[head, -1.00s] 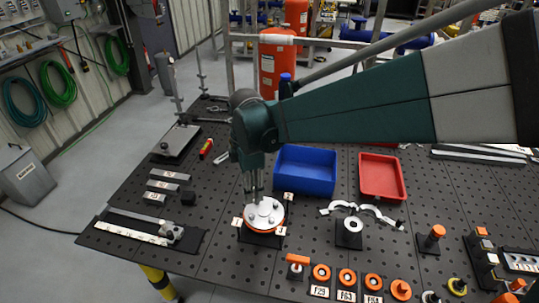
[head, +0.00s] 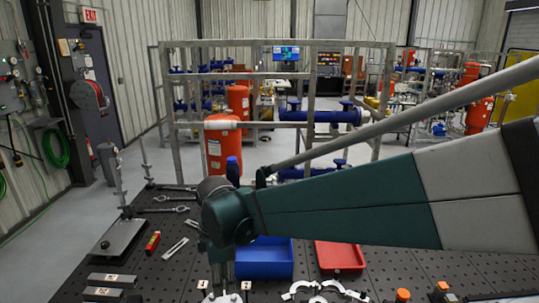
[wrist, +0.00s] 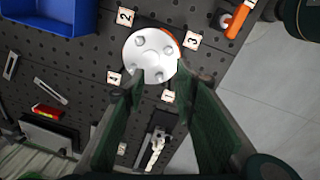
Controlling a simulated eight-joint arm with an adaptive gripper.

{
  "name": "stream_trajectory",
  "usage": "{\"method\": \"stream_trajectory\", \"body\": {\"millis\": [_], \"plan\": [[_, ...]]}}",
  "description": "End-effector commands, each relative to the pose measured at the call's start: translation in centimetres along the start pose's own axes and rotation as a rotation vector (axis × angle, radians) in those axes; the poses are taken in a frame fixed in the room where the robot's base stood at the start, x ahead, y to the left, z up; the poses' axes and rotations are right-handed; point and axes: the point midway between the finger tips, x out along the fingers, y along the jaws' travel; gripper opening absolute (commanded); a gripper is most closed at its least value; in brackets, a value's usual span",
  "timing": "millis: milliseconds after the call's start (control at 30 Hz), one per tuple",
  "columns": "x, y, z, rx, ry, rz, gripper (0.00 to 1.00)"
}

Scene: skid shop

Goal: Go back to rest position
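My gripper (wrist: 160,85) shows in the wrist view with its two green fingers spread apart and nothing held between them. A round white flange disc (wrist: 150,56) with several bolts and an orange edge lies just beyond the fingertips. Numbered tags sit around it, among them tag 2 (wrist: 123,17) and tag 3 (wrist: 192,40). I cannot tell the exact gap between fingertips and disc. In the head view my gripper hangs down at the bottom edge, its fingertips cut off, and only the top of the disc (head: 222,299) shows.
The black perforated table (head: 175,262) carries a blue bin (head: 265,262), a red tray (head: 340,256), a red level (head: 153,242) and clamp halves (head: 300,289). An orange-handled part (wrist: 238,20) lies near the table edge. A metal frame and red tanks (head: 219,145) stand behind.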

Motion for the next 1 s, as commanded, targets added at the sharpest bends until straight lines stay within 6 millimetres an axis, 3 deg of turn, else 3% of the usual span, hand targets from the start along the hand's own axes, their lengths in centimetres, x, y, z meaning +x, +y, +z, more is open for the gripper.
{"method": "stream_trajectory", "body": {"millis": [400,1000], "plan": [[-2.5,-3.4,8.5,0.381,0.031,0.109,0.28],[-4.0,-9.9,18.5,0.920,0.108,0.266,0.28]]}}
